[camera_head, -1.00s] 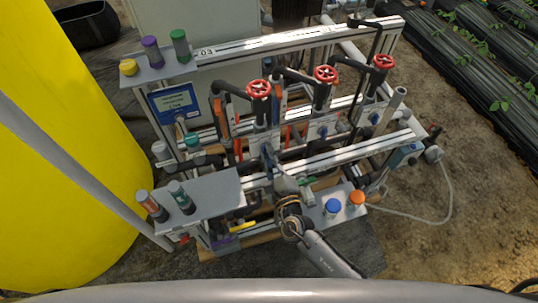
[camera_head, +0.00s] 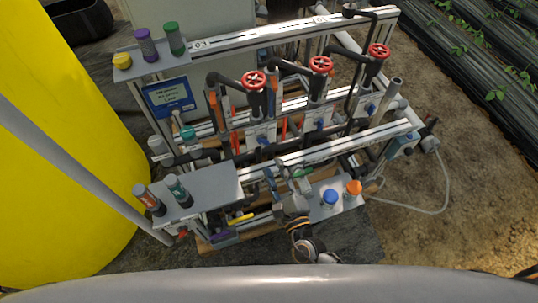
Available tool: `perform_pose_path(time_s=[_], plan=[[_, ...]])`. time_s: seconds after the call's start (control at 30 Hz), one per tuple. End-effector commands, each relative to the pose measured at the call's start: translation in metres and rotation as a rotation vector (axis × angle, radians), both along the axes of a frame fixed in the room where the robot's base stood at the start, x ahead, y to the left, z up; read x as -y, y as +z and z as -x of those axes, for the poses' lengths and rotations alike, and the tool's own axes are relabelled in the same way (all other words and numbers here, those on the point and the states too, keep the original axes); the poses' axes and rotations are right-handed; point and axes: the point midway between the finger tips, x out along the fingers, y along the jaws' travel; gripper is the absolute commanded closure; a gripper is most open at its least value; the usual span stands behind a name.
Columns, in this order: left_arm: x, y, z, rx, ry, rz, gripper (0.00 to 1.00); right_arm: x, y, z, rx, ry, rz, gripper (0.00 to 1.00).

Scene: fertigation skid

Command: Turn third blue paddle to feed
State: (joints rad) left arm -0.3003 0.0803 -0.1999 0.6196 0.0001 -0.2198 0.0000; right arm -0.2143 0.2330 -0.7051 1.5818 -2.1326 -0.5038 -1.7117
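The skid's blue paddles are small. One shows at the left valve (camera_head: 264,141), one at the middle valve (camera_head: 320,125) and one at the right valve (camera_head: 371,108), each below a red handwheel. My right gripper (camera_head: 289,186) is at the lower front rail, far below the right valve's paddle. Its fingers are small and blend with the pipes, so I cannot tell its opening or any contact. My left gripper is out of view.
Three red handwheels, the left one (camera_head: 254,80) included, stand above the middle rail. A plate with a blue cap (camera_head: 330,197) and an orange cap (camera_head: 354,188) lies right of my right gripper. A yellow tank (camera_head: 50,150) fills the left. Bare soil (camera_head: 470,210) is right.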

Motion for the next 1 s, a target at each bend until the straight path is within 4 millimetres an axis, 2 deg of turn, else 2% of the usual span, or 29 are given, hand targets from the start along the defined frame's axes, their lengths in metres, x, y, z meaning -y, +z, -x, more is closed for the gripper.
perform_pose_path(time_s=[0.1,0.3,0.9,1.0], plan=[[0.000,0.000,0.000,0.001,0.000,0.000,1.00,0.006,0.000,0.020,-0.002,0.002,0.001,0.67],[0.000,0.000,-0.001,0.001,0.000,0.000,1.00,0.012,0.000,0.036,-0.001,0.001,0.000,0.67],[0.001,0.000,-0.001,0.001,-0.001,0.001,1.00,0.012,0.000,0.037,0.000,-0.002,-0.003,0.67],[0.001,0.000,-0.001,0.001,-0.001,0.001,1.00,0.021,0.006,0.033,-0.014,-0.041,-0.073,0.67]])
